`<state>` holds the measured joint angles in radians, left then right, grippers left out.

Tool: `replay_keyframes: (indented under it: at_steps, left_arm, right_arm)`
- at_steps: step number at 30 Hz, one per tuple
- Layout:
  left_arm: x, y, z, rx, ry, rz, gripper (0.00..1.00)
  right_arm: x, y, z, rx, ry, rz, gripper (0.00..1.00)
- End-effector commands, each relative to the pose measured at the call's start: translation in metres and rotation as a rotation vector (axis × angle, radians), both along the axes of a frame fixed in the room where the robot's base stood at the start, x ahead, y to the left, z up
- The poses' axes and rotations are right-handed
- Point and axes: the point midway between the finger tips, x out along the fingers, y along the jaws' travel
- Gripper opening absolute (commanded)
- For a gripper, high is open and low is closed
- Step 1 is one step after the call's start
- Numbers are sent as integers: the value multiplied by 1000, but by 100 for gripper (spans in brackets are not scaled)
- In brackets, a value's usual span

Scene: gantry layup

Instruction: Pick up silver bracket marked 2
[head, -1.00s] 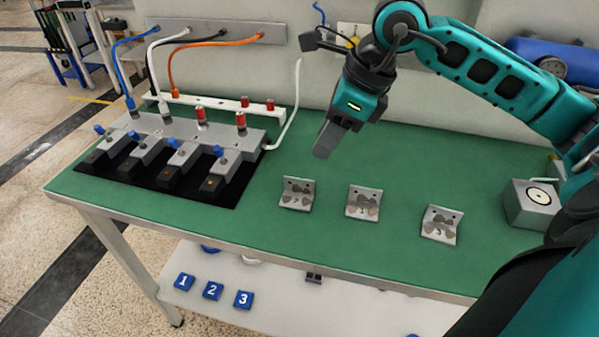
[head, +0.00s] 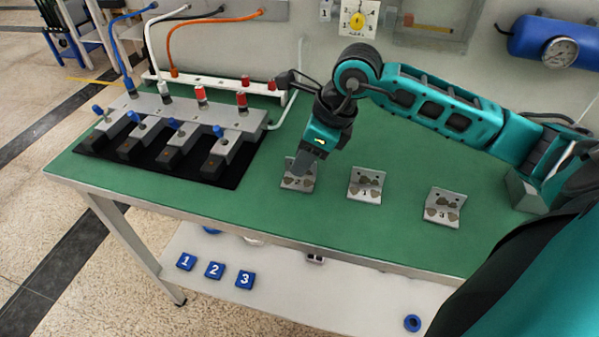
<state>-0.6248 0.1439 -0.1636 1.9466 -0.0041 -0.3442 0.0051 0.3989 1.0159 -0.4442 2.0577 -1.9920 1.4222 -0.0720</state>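The silver bracket marked 2 (head: 297,184) stands on the green tabletop, leftmost of three similar angled brackets. My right gripper (head: 301,164) points down at it from above and overlaps its upper part in the head view. The fingers look close together, but the gap between them is hidden. I cannot tell whether they touch the bracket. The bracket marked 1 (head: 364,186) and the bracket marked 3 (head: 442,207) stand to its right. My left gripper is not in view.
A grey clamp fixture (head: 185,118) on a black mat stands at the left, with cables running to the wall. Blue numbered blocks (head: 214,270) lie on the lower shelf. A grey block (head: 522,192) is partly hidden at the right. The front tabletop strip is clear.

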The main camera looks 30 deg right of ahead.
Motion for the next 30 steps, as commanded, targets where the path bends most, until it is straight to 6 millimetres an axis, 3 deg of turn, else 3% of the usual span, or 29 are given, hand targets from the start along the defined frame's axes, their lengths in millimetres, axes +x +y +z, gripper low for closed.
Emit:
replay_keyframes:
  at_steps: [4,11,22,30]
  left_arm:
    - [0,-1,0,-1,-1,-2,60]
    - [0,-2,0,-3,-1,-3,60]
    - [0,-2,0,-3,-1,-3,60]
    - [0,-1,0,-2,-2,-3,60]
  right_arm:
    - [4,4,-13,2,1,0,35]
    - [5,4,-15,0,-1,0,35]
    - [5,4,-14,0,-1,0,1]
    - [5,4,-14,0,-1,0,0]
